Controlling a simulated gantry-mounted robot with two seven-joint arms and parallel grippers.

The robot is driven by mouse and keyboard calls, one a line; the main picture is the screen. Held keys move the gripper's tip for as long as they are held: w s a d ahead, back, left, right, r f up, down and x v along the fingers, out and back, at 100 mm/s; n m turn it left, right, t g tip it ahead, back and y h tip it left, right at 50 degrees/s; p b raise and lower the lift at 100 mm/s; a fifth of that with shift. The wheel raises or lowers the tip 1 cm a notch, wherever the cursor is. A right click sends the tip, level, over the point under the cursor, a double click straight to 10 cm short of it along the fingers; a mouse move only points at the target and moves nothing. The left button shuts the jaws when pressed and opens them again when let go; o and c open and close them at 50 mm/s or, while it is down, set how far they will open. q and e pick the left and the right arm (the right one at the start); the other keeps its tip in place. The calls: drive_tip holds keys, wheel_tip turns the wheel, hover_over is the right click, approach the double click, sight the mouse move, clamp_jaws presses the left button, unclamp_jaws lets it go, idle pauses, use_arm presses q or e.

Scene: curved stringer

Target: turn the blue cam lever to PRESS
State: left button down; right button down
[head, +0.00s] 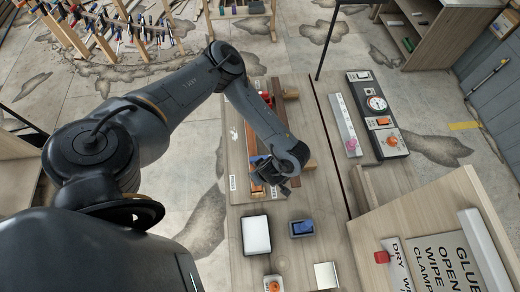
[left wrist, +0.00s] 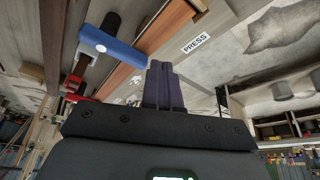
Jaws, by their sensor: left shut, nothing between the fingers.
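The blue cam lever (left wrist: 110,48) lies to the left of my left gripper's fingertips (left wrist: 162,82) in the left wrist view, its near end close to them. I cannot tell whether they touch. A white PRESS label (left wrist: 196,43) is on the wooden edge to the right of the fingers, apart from the lever. In the head view, part of the blue lever (head: 258,159) shows beside my left gripper (head: 277,180), which is low over the wooden fixture and partly hides it. My left gripper is shut and empty. My right gripper is not in view.
On the bench (head: 250,275) stand a white-topped box (head: 256,235), a blue item in a dark tray (head: 302,228) and an orange-knobbed box (head: 273,284). A gauge panel (head: 377,110) lies at the right. Red parts (left wrist: 74,86) are left of the fingers.

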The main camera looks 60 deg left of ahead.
use_arm(q)
drive_tip(key=shift+s+p+v, duration=0.15)
drive_tip(key=shift+p+v, duration=0.1)
drive_tip(key=shift+v, duration=0.5)
drive_tip(key=shift+s+p+v, duration=0.15)
drive_tip(key=shift+p+v, duration=0.05)
drive_tip(key=shift+v, duration=0.6)
